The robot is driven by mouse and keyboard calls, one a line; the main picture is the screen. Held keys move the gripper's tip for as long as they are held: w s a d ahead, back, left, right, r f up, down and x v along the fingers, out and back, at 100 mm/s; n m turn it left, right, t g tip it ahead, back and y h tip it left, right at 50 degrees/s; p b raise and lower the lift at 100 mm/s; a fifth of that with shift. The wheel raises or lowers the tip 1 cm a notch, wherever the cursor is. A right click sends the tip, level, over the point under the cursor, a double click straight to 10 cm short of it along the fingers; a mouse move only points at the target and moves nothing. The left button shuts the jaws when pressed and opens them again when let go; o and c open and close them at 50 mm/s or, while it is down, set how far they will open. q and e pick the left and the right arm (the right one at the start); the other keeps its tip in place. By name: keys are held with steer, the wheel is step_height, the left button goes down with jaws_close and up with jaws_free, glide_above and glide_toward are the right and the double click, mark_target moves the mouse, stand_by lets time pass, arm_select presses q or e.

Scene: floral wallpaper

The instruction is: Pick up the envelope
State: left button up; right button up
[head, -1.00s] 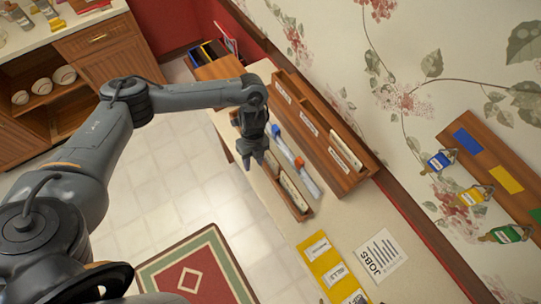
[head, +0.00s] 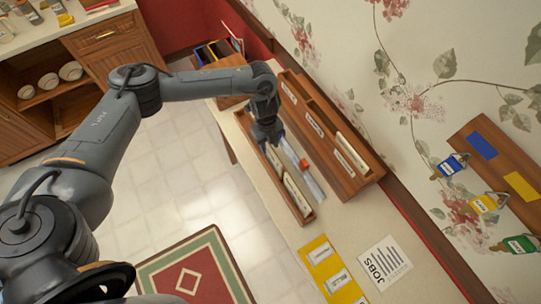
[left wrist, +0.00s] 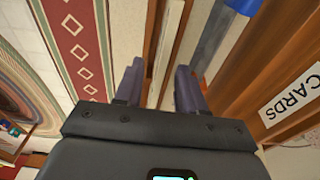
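Thin cream envelopes (head: 296,194) stand on edge in the narrow low wooden tray (head: 308,218) on the counter. My left gripper (head: 268,142) points down over the far part of this tray. In the left wrist view, my left gripper (left wrist: 160,72) has its two dark fingers apart. A pale upright strip, apparently an envelope edge (left wrist: 168,45), shows between and beyond the fingers with brown wood beside it. I cannot tell how deep the fingertips reach. My right gripper is in neither view.
A taller wooden organiser (head: 338,150) stands along the wall side; its CARDS label (left wrist: 291,96) is close in the wrist view. A blue-and-red item (head: 305,166) lies between it and the tray. A yellow label board (head: 330,268) and a JOBS sheet (head: 384,262) lie nearer.

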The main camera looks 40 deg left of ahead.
mark_target(270, 149)
arm_select(q)
steer(key=shift+d+f, duration=0.2)
steer(key=shift+f, duration=0.85)
steer(key=shift+d+f, duration=0.2)
steer(key=shift+f, duration=0.85)
steer(key=shift+c, duration=0.4)
jaws_close()
